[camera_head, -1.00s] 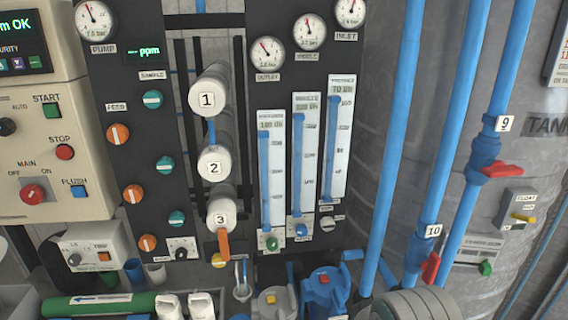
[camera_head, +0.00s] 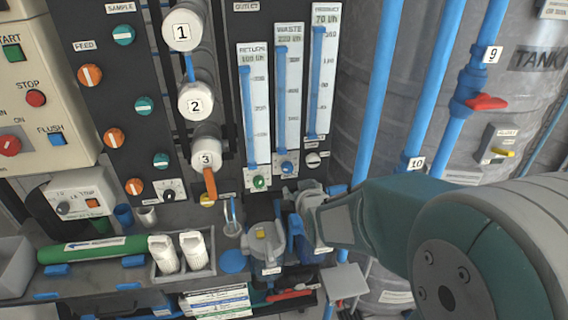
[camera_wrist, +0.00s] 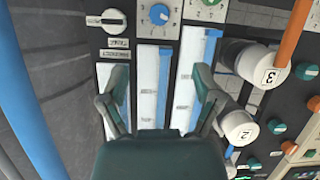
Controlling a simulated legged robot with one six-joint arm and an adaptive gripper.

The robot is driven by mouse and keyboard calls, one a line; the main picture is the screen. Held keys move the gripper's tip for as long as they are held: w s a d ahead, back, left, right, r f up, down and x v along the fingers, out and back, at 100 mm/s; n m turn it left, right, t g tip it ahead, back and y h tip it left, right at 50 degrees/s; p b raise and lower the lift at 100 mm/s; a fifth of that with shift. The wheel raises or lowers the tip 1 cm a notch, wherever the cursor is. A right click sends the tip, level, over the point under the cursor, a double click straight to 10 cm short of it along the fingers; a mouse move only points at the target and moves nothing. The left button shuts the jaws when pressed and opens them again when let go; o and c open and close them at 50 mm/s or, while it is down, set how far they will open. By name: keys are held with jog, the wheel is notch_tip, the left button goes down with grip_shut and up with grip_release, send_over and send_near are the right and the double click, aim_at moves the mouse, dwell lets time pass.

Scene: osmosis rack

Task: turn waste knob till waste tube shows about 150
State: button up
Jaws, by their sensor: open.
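The waste tube (camera_head: 281,100) is the middle of three tall white scales, and its blue column stands near the top. Its small display seems to read about 220 l/h. The blue waste knob (camera_head: 287,168) sits just below it. In the wrist view, which is turned upside down, the waste knob (camera_wrist: 159,14) is at the top centre and the waste tube (camera_wrist: 147,85) runs down the middle. My gripper (camera_wrist: 160,78) is open and empty, its fingers apart over the scales. In the head view my gripper (camera_head: 302,198) is below the knob, apart from it.
The return tube (camera_head: 262,110) with its green knob (camera_head: 259,182) is left of the waste tube. The product tube (camera_head: 325,100) with its knob (camera_head: 313,160) is right. White cylinders (camera_head: 197,101) jut out at left. Blue pipes (camera_head: 385,90) stand at right.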

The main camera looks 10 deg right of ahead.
aim_at(288, 170)
jog(key=w+f+t, duration=0.1)
jog(key=w+f, duration=0.1)
jog(key=w, duration=0.3)
jog(key=w+f+t, duration=0.1)
jog(key=w+t, duration=0.1)
jog(key=w, duration=0.3)
jog(key=w+f+t, duration=0.1)
jog(key=w+f, duration=0.1)
jog(key=w, duration=0.3)
jog(key=shift+w+f+n, duration=0.15)
jog(key=shift+f+n, duration=0.2)
jog(key=shift+n, duration=0.05)
grip_shut()
